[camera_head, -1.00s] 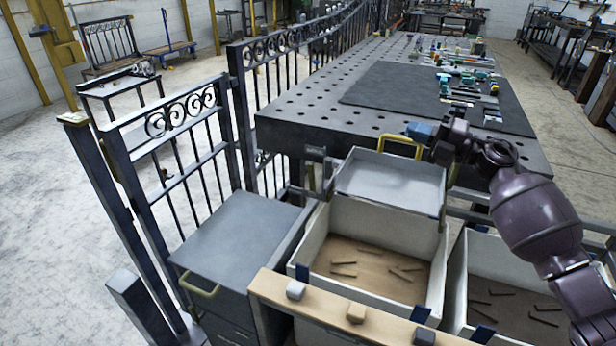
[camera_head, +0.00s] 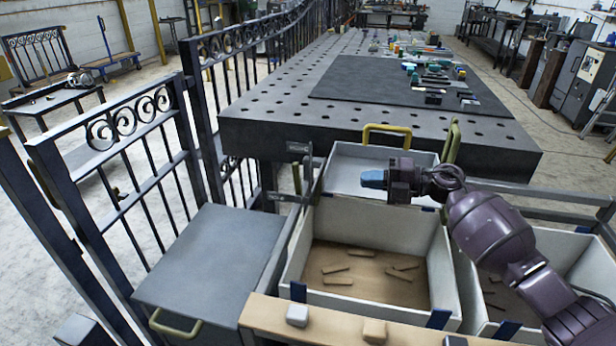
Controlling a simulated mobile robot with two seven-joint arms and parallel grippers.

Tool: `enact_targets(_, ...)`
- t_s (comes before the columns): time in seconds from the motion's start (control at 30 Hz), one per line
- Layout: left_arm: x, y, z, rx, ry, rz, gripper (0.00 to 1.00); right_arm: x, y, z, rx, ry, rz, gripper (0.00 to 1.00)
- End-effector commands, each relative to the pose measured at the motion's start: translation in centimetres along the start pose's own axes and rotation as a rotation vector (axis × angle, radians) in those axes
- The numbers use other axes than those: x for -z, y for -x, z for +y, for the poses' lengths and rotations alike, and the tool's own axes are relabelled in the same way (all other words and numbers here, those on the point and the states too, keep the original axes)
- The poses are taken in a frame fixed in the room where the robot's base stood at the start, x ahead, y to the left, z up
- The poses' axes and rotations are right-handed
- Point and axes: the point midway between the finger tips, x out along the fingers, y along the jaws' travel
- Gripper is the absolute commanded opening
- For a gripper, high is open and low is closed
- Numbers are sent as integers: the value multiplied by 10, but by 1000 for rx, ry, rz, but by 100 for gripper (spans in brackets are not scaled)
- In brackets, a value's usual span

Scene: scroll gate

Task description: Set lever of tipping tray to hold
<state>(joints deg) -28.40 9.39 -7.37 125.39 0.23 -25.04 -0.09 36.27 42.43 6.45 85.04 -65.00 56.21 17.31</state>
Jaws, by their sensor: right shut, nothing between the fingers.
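The tipping tray (camera_head: 345,170) is a shallow pale grey tray behind a white bin, with a yellow handle (camera_head: 387,130) at its far edge. A yellow-green upright piece (camera_head: 452,142) stands at its right side. Dark metal brackets and a thin upright (camera_head: 297,178) stand at its left. I cannot tell for sure which part is the lever. My right gripper (camera_head: 373,179), with blue fingertips, points left in front of part of the tray. It is shut and empty, and hides some of the tray's middle. My left gripper is not in view.
The white bin (camera_head: 292,262) holds several thin brown strips; a second bin (camera_head: 570,260) is at right. A wooden rail (camera_head: 340,325) with small blocks runs in front. A grey cabinet (camera_head: 210,260) and iron gate (camera_head: 120,150) are left. A perforated table (camera_head: 260,125) stands behind.

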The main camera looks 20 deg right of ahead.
Motion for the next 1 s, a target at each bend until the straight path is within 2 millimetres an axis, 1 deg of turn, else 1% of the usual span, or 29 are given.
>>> enact_targets(0.17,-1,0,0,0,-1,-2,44,0,-5,-1,-1,-2,1,0)
enact_targets(0.27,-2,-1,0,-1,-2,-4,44,0,-15,-2,-1,-3,1,0)
enact_targets(0.37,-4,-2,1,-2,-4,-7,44,0,-30,-3,-2,-3,2,0)
enact_targets(0.8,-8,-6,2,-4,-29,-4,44,1,-107,-4,-1,-4,2,0)
enact_targets(1.0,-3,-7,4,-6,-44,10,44,0,-130,-4,1,-5,1,0)
